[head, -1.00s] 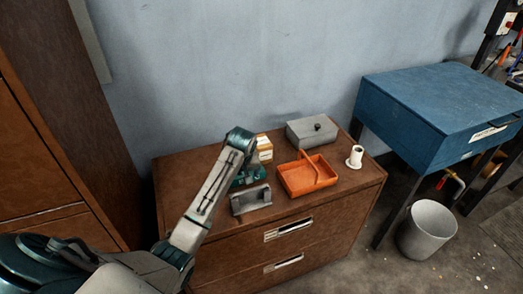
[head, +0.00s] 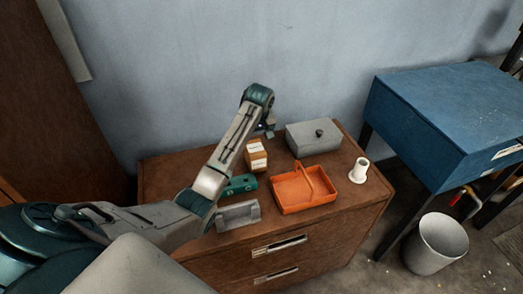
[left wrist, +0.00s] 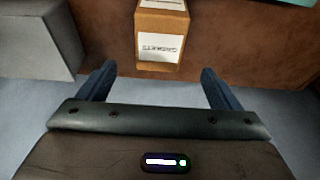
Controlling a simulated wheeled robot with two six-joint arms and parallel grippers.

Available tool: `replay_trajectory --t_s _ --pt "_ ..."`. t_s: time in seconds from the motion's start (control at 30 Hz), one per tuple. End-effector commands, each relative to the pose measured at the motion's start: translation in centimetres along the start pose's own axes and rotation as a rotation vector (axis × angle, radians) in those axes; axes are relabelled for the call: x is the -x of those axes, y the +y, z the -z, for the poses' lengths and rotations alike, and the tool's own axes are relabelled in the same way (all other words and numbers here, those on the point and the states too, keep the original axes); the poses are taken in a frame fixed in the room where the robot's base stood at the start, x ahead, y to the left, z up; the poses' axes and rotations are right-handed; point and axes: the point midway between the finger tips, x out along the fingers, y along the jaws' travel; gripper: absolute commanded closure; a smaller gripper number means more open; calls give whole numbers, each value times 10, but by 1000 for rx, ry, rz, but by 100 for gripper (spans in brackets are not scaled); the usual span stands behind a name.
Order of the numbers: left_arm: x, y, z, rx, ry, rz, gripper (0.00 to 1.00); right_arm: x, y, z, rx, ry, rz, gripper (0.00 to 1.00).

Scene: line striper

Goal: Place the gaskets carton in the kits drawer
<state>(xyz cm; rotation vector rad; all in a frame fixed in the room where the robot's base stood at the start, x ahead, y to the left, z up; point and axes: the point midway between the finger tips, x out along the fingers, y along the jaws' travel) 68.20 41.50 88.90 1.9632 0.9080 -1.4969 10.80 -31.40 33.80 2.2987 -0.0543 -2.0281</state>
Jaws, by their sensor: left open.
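The gaskets carton (head: 256,158), a small orange-brown box with white labels, stands on top of the brown cabinet (head: 165,185). In the left wrist view the carton (left wrist: 160,52) lies ahead of the fingertips, roughly centred between them, and its label reads GASKETS. My left gripper (left wrist: 158,75) is open and empty. In the head view the left gripper (head: 267,128) is above and behind the carton, partly hidden by its own arm. The cabinet front has an upper drawer (head: 240,265) and a lower one, both shut; their labels are unreadable. My right gripper is not in view.
Around the carton on the cabinet top are a grey lidded box (head: 312,140), an orange handled tray (head: 300,192), a white flanged cylinder (head: 359,171), a teal object (head: 240,184) and a grey holder (head: 238,215). A blue cabinet (head: 440,120) and bin (head: 437,243) stand right.

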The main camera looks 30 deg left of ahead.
Motion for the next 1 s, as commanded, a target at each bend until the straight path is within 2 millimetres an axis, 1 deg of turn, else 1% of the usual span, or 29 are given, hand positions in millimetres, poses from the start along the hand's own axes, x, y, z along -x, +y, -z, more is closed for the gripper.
replay_trajectory --t_s 0.1,0.2,0.33,0.47,0.6,0.7,0.83,1.0 --pt "-20 -1 -2 -1 -5 5 15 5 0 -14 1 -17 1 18" --pt "-34 0 -1 0 -3 3 15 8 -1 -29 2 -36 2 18" --pt "-46 0 -1 -1 -2 2 15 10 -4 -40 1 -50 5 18" --pt "-55 1 -3 -1 -3 3 15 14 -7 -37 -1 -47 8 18" --pt "-75 4 -6 -1 -5 4 15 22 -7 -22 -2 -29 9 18" --pt "-90 5 -6 0 -3 3 15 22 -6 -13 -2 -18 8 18" --pt "-99 5 -7 -1 -2 1 15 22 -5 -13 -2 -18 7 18" --pt "-101 5 -7 -1 -1 1 15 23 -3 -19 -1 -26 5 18"
